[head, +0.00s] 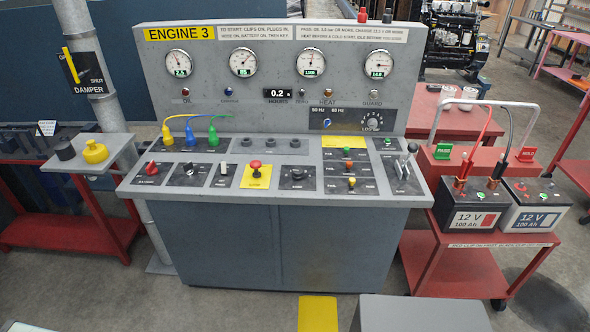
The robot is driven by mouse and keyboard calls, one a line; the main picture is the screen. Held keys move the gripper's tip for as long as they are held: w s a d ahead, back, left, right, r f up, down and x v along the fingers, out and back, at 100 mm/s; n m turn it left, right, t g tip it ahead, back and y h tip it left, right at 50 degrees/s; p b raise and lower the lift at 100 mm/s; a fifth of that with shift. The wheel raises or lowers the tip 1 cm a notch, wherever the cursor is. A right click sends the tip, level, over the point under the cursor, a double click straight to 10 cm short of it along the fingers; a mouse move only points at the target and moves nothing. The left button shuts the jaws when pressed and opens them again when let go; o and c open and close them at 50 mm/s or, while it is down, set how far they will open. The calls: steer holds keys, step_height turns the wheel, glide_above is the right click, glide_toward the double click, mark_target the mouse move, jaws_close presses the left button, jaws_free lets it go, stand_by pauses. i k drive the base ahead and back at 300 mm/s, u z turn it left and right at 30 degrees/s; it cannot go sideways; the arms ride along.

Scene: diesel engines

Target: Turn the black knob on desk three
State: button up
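The desk marked ENGINE 3 (270,250) stands straight ahead in the head view, with an upright gauge panel at its back. On its sloped top, a black rotary knob (297,174) sits on a dark plate right of the yellow plate with the red mushroom button. Another dark knob with a pale mark (189,169) sits on a plate toward the left, beside a red knob (151,168). The plate labels are too small to read. My gripper is not in view.
A red trolley (455,262) with two 12 V batteries (474,205) stands close on the right. A grey shelf (112,150) with a black and a yellow cap, and a pole (92,60) with a damper lever, stand left. Floor shows in front of the desk.

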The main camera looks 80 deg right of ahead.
mark_target(297, 175)
steer(key=z, duration=0.1)
steer(key=k, duration=0.45)
steer(key=z, duration=0.9)
